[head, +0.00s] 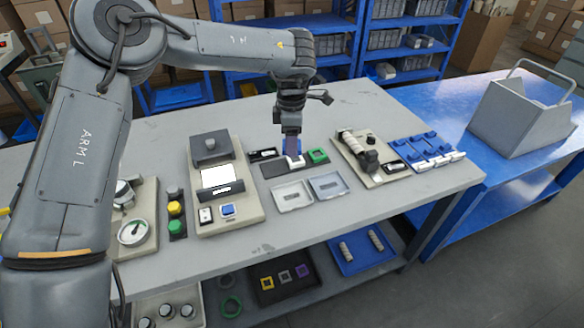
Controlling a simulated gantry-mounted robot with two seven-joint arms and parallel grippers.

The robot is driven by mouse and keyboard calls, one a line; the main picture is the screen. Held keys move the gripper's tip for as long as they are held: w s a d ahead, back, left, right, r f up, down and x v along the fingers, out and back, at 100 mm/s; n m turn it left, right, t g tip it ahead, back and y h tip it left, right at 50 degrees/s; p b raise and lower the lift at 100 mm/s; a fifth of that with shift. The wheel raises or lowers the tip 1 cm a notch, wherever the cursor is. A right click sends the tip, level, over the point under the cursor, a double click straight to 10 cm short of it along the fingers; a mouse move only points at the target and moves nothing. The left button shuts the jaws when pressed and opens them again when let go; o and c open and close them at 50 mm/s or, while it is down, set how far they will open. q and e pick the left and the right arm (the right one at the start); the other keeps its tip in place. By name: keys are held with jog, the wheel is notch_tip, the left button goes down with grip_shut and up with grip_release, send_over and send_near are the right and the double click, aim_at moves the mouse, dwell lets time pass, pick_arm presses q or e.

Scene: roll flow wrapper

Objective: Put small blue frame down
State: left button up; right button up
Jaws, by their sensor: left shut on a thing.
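My left gripper (292,157) reaches down from above to the middle of the grey table (370,108), just over a dark flat pad. It is shut on a small blue piece (299,152), most likely the small blue frame, which is largely hidden by the fingers. I cannot tell whether the piece touches the pad. A white part shows right at the fingertips. A green frame (318,156) lies close to the right of the gripper. My right gripper is not in view.
Two shallow grey trays (292,196) lie in front. A machine with a white sheet (217,178) stands left, and a roll unit (365,150) right. Blue and white parts (425,148) lie farther right. A dark tray with small coloured frames (284,278) is on the lower shelf.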

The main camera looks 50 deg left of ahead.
pick_arm(q)
jog(key=shift+w+d+f+m, duration=0.15)
jog(key=shift+w+d+f, duration=0.35)
jog(key=shift+f, duration=0.15)
jog(key=shift+w+d+f+m, duration=0.15)
jog(key=shift+w+d+f, duration=0.25)
jog(key=shift+f, duration=0.2)
jog(key=b, duration=0.4)
send_over(272, 169)
notch_tip(272, 169, down, 7)
jog(key=shift+w+r, duration=0.1)
jog(key=shift+r, duration=0.1)
jog(key=shift+f+b, duration=0.85)
jog(key=shift+f, duration=1.15)
jog(key=shift+f, duration=0.1)
jog(key=o, duration=1)
